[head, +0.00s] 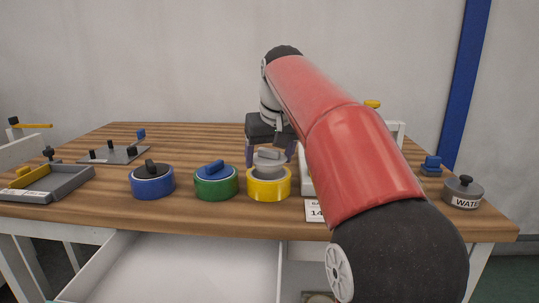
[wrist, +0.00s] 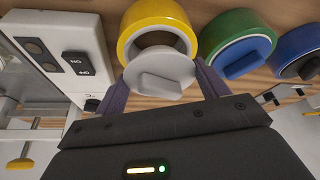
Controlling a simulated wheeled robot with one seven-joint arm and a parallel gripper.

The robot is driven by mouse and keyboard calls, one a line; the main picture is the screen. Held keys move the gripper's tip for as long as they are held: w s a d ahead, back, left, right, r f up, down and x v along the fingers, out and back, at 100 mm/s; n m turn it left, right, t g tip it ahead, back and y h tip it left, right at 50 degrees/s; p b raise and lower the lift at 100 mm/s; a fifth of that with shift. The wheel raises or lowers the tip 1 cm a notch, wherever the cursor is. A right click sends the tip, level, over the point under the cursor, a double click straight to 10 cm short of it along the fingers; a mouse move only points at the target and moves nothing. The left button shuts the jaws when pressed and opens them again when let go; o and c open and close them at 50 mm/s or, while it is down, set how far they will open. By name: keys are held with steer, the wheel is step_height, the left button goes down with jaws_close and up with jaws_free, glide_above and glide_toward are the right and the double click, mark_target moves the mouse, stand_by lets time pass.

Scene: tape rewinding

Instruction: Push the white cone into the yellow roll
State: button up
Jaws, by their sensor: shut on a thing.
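The white cone (head: 268,164), light grey with a raised grip bar, is between the fingers of my gripper (head: 270,157). My gripper is shut on it. The yellow roll (head: 269,187) stands on the table directly below the cone in the head view. In the wrist view the cone (wrist: 160,82) covers part of the yellow roll (wrist: 133,33), and a dark part of the roll's opening shows beyond it. The cone's lower part is hidden, so I cannot tell whether it touches the roll or enters its hole.
A green roll (head: 216,188) with a blue plug and a blue roll (head: 153,187) with a dark plug stand left of the yellow one. A white switch box (wrist: 62,45) stands close by. A grey tray (head: 65,183) and a WATER pot (head: 463,192) are at the sides.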

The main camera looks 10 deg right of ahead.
steer(key=shift+f, duration=0.2)
steer(key=shift+f+b, duration=0.6)
steer(key=shift+f, duration=0.1)
